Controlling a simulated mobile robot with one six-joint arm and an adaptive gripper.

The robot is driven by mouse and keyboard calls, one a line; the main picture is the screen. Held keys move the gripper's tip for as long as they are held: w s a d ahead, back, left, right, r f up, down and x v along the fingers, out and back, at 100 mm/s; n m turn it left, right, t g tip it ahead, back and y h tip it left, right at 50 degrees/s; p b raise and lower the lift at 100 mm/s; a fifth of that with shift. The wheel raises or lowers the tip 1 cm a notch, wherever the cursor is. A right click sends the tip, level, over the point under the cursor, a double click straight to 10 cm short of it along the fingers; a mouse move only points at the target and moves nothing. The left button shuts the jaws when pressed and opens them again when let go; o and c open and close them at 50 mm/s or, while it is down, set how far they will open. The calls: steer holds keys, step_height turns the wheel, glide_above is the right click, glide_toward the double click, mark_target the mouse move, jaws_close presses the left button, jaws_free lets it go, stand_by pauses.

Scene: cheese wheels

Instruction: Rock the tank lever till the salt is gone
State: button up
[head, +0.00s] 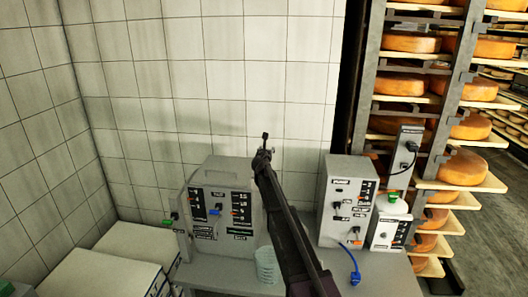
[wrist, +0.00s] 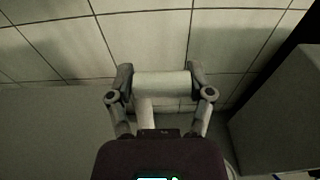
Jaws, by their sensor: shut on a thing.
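My gripper (head: 265,143) is in the head view at the far end of my dark arm, in front of the tiled wall and above the back of a grey machine (head: 228,177). In the wrist view its two fingers are on either end of a pale cylindrical bar (wrist: 162,86), shut on it. A pale stem shows below the bar. The bar looks like a lever handle, but the head view is too small to show what it joins. I cannot make out any salt, and the tank is not clear.
A second grey machine (head: 336,170) with labels and a blue plug (head: 355,277) stands on the right of the bench (head: 212,272). A clear ribbed cup (head: 266,266) stands beside my arm. A green-topped container (head: 393,204) and racks of cheese wheels (head: 411,42) are further right.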

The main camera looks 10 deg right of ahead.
steer(key=shift+d, duration=0.2)
steer(key=o, duration=1.3)
steer(key=shift+d, duration=0.1)
steer(key=shift+r, duration=0.15)
